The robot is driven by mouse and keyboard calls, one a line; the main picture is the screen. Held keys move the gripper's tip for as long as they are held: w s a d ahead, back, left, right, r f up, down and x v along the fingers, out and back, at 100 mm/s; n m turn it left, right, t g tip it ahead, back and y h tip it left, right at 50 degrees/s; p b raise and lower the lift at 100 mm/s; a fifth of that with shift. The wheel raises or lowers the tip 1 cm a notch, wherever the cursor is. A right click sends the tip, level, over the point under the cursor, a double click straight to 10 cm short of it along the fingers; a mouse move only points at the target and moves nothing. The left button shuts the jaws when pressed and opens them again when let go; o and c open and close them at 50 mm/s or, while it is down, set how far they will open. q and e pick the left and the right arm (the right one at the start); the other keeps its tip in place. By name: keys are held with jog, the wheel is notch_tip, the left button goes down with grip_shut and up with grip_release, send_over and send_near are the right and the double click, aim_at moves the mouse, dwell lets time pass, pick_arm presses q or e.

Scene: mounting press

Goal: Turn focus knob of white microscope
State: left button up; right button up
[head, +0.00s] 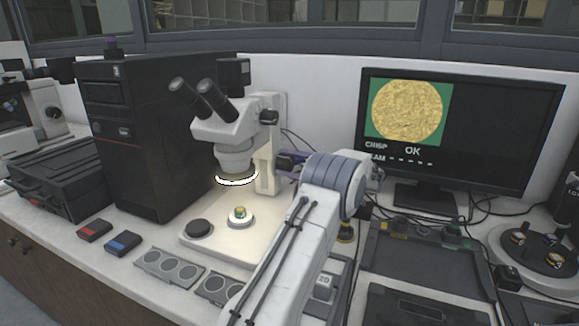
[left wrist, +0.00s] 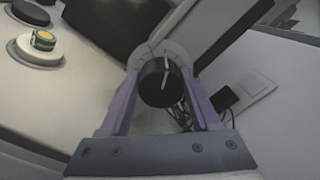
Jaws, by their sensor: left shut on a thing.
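The white microscope (head: 228,130) stands on the bench with black eyepieces, a lit ring under its head and a pale base. Its black focus knob (head: 286,161) is on the right side of the column. In the left wrist view the knob (left wrist: 160,84) shows a white line, close to upright and slightly tilted. My left gripper (left wrist: 160,76) is shut on the knob, with one purple finger on each side. In the head view my left arm hides most of the gripper (head: 290,168). My right gripper is out of view.
A monitor (head: 455,130) at the right shows a sharp gold disc on green, with "CRISP" and "OK". A small sample (head: 240,214) sits on the microscope base. A black computer tower (head: 145,135) stands left. Cables and black trays (head: 420,250) lie right of my arm.

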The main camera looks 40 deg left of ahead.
pick_arm(q)
jog(key=shift+d, duration=0.1)
jog(key=o, duration=1.4)
jog(key=shift+c, duration=0.2)
jog(key=v, duration=1)
jog(key=shift+w+d, duration=0.15)
jog(key=shift+d, duration=0.05)
